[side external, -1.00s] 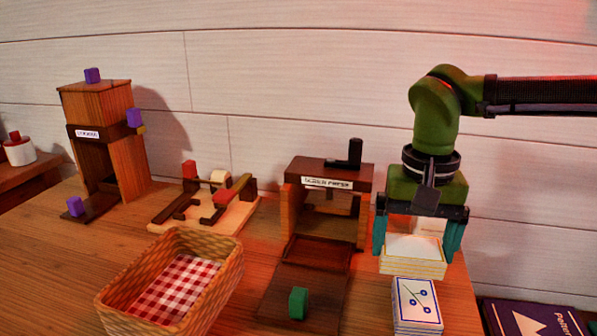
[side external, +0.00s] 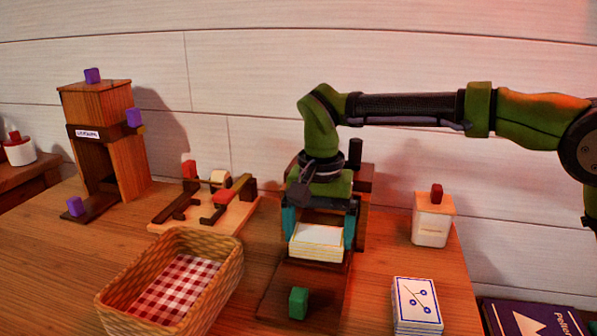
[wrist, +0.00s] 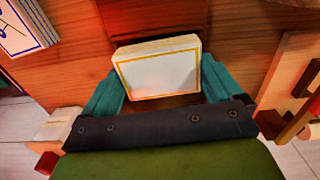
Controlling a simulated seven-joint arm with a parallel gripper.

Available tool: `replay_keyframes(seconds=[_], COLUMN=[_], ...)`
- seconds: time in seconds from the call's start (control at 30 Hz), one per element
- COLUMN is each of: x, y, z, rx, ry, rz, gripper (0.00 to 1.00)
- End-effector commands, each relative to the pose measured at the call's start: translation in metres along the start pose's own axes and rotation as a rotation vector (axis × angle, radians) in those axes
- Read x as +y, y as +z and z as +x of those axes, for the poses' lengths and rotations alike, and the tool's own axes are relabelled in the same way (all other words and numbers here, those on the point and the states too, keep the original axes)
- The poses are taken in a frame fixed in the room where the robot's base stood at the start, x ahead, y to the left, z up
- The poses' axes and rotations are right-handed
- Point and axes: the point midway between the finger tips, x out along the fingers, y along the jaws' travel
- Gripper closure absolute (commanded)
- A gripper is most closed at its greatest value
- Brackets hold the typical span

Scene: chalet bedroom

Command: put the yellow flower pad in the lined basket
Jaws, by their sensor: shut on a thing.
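My gripper (side external: 320,228) is shut on a yellow-edged pad (side external: 318,241) with a plain white top, its teal fingers at the pad's two ends. The pad also shows between the fingers in the wrist view (wrist: 160,70); no flower can be made out on it. My gripper holds it in front of the dark wooden press, above the press's base. The lined basket (side external: 222,285), woven with a red-and-white checked cloth inside, stands to the left and nearer the camera. I see nothing in it.
A wooden press (side external: 364,205) with a green block (side external: 298,303) is partly hidden behind my gripper. A blue-patterned pad stack (side external: 417,305) lies to the right. A white canister (side external: 433,220) stands at the back right. A tape holder (side external: 205,205) stands behind the basket; a wooden tower (side external: 105,140) is far left.

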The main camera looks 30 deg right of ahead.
Motion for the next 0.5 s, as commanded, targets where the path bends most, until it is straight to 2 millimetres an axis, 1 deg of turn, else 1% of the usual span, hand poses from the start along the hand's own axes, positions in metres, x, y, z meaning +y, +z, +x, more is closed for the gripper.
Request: replay_keyframes(seconds=[0.03, 0.1, 0.33, 0.5], x=[0.0004, 0.0000, 0.0000, 0.0004], y=[0.0000, -0.0001, 0.0001, 0.0003], z=[0.0042, 0.0065, 0.0068, 0.0119], rx=[0.000, 0.000, 0.000, -0.001], ry=[0.001, -0.002, -0.002, 0.000], rz=[0.001, 0.001, 0.001, 0.001], gripper=[0.38, 0.38, 0.38, 0.38])
